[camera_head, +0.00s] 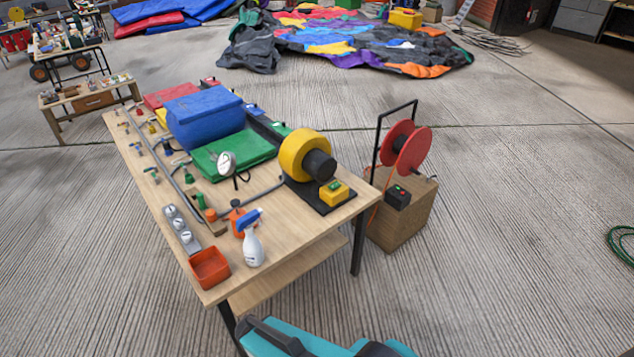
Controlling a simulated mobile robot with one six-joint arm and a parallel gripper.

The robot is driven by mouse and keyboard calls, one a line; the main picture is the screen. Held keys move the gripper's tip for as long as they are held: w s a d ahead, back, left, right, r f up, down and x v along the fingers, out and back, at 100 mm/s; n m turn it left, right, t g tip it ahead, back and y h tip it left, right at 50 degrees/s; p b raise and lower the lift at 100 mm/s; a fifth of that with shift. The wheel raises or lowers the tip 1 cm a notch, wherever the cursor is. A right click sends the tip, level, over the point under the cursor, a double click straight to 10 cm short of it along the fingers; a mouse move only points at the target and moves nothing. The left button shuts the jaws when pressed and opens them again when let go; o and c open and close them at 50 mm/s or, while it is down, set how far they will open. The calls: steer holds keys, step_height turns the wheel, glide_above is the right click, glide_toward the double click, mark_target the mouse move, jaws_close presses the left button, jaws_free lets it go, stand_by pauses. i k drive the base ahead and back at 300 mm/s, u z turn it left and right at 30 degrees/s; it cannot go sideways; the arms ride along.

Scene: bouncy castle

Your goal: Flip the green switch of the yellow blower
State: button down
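The yellow blower (293,150) sits at the right end of the wooden workbench, on a black base plate, with a dark cylindrical motor (319,165) facing front right. A small yellow switch box (343,196) is at the front of its base. The green switch (335,186) shows on top of the box; it is too small to tell its position. Teal and dark parts of my arm show at the bottom edge, in front of the bench and well apart from the blower. My gripper is not in view.
A white spray bottle (252,247) and orange tray (209,268) stand on the near bench end. Green and blue folded pads (205,118) lie behind the blower. A red reel (408,150) on a wooden box stands right of the bench. Floor at front right is clear.

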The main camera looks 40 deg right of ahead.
mark_target(335, 184)
steer(key=z, duration=1.7)
steer(key=k, duration=0.1)
steer(key=u, duration=3.15)
steer(key=k, duration=1)
steer(key=z, duration=0.6)
steer(key=i, duration=0.5)
steer(key=u, duration=0.15)
